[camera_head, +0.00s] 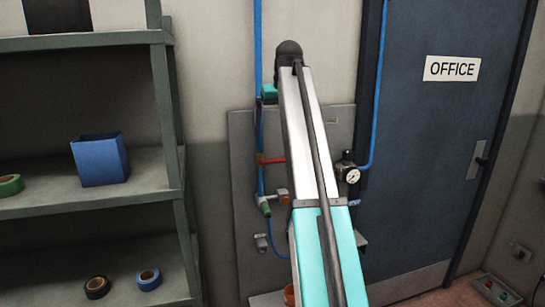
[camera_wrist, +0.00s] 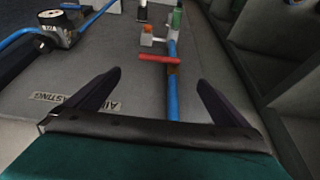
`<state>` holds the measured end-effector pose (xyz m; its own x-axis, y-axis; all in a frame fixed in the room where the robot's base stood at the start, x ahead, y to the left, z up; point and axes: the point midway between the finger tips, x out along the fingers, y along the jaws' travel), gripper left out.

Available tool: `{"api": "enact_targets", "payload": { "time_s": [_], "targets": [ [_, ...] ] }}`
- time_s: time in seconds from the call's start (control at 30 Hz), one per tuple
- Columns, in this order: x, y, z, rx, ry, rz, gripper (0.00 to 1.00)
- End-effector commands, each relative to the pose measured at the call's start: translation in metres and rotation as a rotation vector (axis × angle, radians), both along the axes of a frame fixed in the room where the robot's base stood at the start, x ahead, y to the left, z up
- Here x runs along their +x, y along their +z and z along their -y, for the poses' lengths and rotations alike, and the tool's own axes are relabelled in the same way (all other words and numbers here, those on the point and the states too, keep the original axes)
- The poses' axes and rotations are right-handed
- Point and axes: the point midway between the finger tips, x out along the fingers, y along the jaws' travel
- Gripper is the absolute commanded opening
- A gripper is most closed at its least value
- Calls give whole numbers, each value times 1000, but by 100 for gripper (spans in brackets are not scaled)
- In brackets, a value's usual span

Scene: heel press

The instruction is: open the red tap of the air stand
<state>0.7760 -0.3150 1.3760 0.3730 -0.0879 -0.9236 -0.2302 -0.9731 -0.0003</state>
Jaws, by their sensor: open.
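The red tap (camera_head: 273,161) is a short red lever on a brass-coloured body on the vertical blue pipe of the air stand (camera_head: 242,215). The lever sticks out sideways, across the pipe. In the wrist view the red lever (camera_wrist: 158,58) lies ahead of my gripper (camera_wrist: 158,83), between the lines of its two dark fingers. The fingers are wide apart and empty, with a visible gap to the lever. In the head view my arm covers the middle of the stand, and my fingers cannot be made out.
A pressure gauge (camera_head: 352,175) sits right of my arm. A grey box with an orange-red top (camera_wrist: 151,36) and a green fitting (camera_wrist: 176,20) lie beyond the lever. Shelves (camera_head: 165,120) stand left, holding a blue bin (camera_head: 100,160). The office door (camera_head: 440,130) is right.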

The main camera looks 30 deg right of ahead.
Motion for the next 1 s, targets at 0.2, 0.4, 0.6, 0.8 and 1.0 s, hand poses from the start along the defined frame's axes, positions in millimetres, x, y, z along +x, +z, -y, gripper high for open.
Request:
{"api": "enact_targets", "payload": {
  "time_s": [0.2,0.4,0.6,0.8,1.0],
  "targets": [
    [2,-5,0,0,1,-1,100],
    [8,-19,1,0,1,-2,100],
    [16,-41,2,0,1,-2,100],
    [26,-63,4,0,2,-2,100],
    [35,-85,6,1,2,-2,100]
  ]
}}
